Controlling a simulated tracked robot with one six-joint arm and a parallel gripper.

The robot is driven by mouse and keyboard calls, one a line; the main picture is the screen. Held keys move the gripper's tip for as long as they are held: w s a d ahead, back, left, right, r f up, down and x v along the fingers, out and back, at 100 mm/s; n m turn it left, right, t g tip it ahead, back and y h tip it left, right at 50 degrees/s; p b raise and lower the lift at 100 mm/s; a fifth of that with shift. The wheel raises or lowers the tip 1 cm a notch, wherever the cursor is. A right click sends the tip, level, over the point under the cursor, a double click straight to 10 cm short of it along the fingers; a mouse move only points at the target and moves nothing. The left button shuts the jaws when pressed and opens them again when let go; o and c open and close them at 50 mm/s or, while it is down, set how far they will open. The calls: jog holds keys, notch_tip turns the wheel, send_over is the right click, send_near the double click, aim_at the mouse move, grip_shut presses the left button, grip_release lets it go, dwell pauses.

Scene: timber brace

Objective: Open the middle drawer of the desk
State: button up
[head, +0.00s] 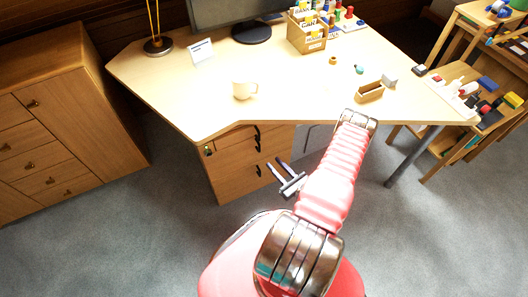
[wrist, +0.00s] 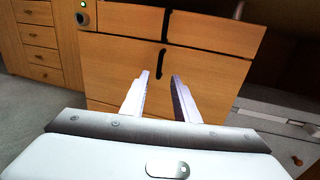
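The desk (head: 290,95) has a wooden drawer unit under its front edge. My gripper (head: 276,164) is in front of the drawer unit, open and empty. Contact is not visible.
A small fixture with a green light (head: 208,150) sits at the unit's left edge. A mug (head: 244,90) and an open wooden box (head: 370,93) stand on the desk. A wooden cabinet (head: 60,110) stands left, and shelves (head: 485,85) stand right. Carpet (head: 130,220) in front is clear.

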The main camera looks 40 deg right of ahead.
jog(key=w, duration=0.9)
jog(key=shift+d, duration=0.4)
grip_shut()
jog(key=shift+s, duration=0.15)
dwell(0.4)
